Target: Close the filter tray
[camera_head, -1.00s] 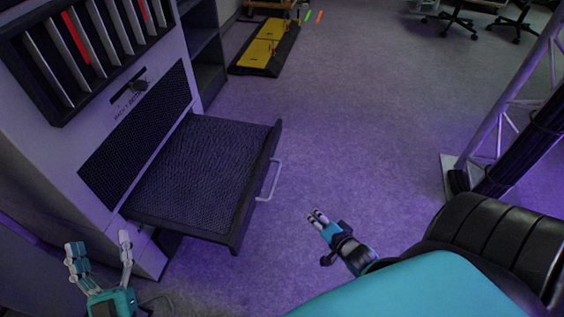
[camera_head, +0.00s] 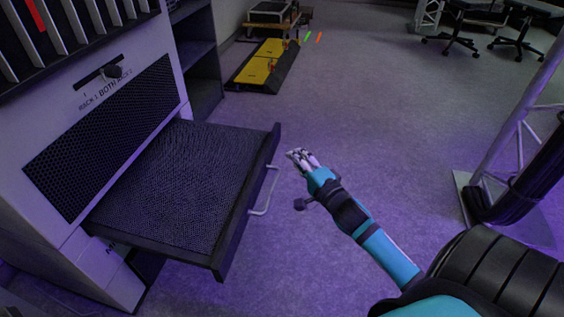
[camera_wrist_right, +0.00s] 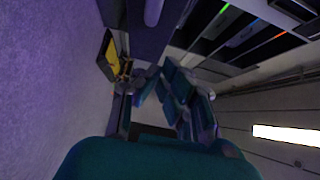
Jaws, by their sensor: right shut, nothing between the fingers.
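The filter tray (camera_head: 180,185) is pulled out of the front of the grey rack cabinet (camera_head: 110,130). It is a dark, flat tray with a mesh surface and a raised dark front edge. A pale bar handle (camera_head: 265,192) is fixed to that front edge. My right gripper (camera_head: 299,155) is shut and empty. In the head view it appears just right of the handle and the tray's far front corner, with a gap between. In the right wrist view its fingers (camera_wrist_right: 165,95) are together with nothing held. My left gripper is not in view.
A yellow and black cable ramp (camera_head: 265,65) lies on the floor behind. A truss on a base plate (camera_head: 470,190) stands at the right. The carpet between tray and truss is clear.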

